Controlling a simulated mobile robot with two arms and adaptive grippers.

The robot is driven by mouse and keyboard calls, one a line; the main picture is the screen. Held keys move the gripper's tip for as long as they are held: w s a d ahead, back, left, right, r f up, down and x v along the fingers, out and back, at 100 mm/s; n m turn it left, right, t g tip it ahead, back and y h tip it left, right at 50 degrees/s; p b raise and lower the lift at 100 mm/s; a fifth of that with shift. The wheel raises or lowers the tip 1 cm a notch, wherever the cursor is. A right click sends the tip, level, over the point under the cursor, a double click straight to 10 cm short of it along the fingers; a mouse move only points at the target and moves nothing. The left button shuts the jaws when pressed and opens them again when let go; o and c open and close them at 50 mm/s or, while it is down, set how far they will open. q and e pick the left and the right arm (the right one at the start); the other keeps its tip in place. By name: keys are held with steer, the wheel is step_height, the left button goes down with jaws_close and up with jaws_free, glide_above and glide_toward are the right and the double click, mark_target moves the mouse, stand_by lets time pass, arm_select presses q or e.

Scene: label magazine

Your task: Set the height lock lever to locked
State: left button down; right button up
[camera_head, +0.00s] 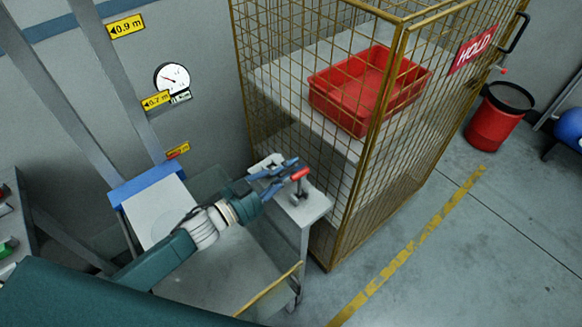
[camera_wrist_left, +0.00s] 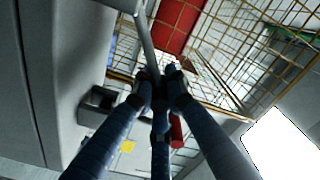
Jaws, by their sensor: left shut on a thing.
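The lever (camera_head: 300,174) has a red grip on a short dark post. It stands on a small pale stand (camera_head: 317,207) beside the wire cage. My left gripper (camera_head: 294,167) reaches in from the left, its blue fingers closed at the lever's red grip. In the left wrist view the fingers (camera_wrist_left: 160,84) come together at the end of a grey rod (camera_wrist_left: 146,42). The fingers hide part of what they hold, and I cannot read the lever's setting. My right gripper is not in view.
A gold wire cage (camera_head: 400,75) with a red bin (camera_head: 345,112) inside stands just right of the stand. Yellow height signs (camera_head: 126,26) and a round gauge (camera_head: 172,79) are on the wall. Open floor (camera_head: 470,240) with a yellow stripe lies to the right.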

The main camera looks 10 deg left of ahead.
arm_select(q)
steer(key=shift+s+d+f, duration=0.1)
steer(key=shift+s, duration=0.05)
steer(key=c, duration=1.7)
jaws_free()
steer(key=v, duration=1.2)
